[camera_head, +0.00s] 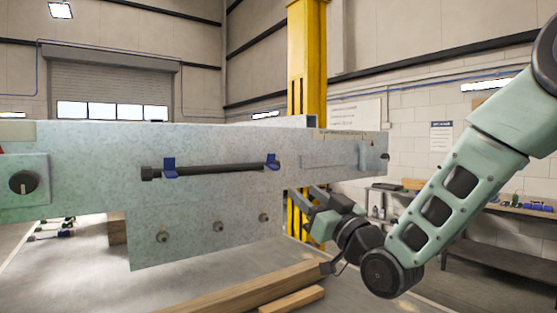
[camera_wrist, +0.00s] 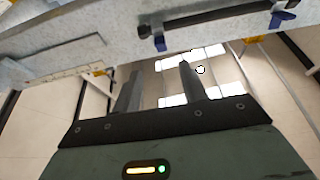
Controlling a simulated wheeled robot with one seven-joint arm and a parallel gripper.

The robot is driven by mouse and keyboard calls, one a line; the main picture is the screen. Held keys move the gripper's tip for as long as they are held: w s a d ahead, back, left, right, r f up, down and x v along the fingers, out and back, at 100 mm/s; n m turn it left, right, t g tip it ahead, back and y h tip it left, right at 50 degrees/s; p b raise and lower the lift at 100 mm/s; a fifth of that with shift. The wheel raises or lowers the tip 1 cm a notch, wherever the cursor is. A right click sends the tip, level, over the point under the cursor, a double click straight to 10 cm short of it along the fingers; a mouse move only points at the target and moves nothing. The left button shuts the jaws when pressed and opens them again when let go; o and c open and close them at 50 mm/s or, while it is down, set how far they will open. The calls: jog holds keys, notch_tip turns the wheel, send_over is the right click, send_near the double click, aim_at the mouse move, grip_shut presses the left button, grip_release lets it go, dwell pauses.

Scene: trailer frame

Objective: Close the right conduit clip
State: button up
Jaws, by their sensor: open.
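The right conduit clip (camera_head: 272,161) is a small blue part at the right end of a black conduit (camera_head: 220,168) on the face of the grey trailer beam (camera_head: 230,145). The left clip (camera_head: 169,168) is a matching blue part near the conduit's other end. Whether the right clip's flap is open or closed is too small to tell. My gripper (camera_head: 308,200) is open and empty, below and right of the right clip, apart from it. The wrist view looks turned over: the right clip (camera_wrist: 159,42) shows above my open fingers (camera_wrist: 160,88), the left clip (camera_wrist: 281,18) farther right.
A black knob (camera_head: 22,182) sits on the beam's left. Several bolts (camera_head: 219,226) stand out on the lower plate. A raised plate (camera_head: 330,154) is right of the right clip. A yellow post (camera_head: 306,60) stands behind. Wooden beams (camera_head: 240,292) lie below my gripper.

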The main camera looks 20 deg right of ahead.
aim_at(277, 169)
jog(key=p+x, duration=0.4)
jog(key=x, duration=0.8)
grip_shut()
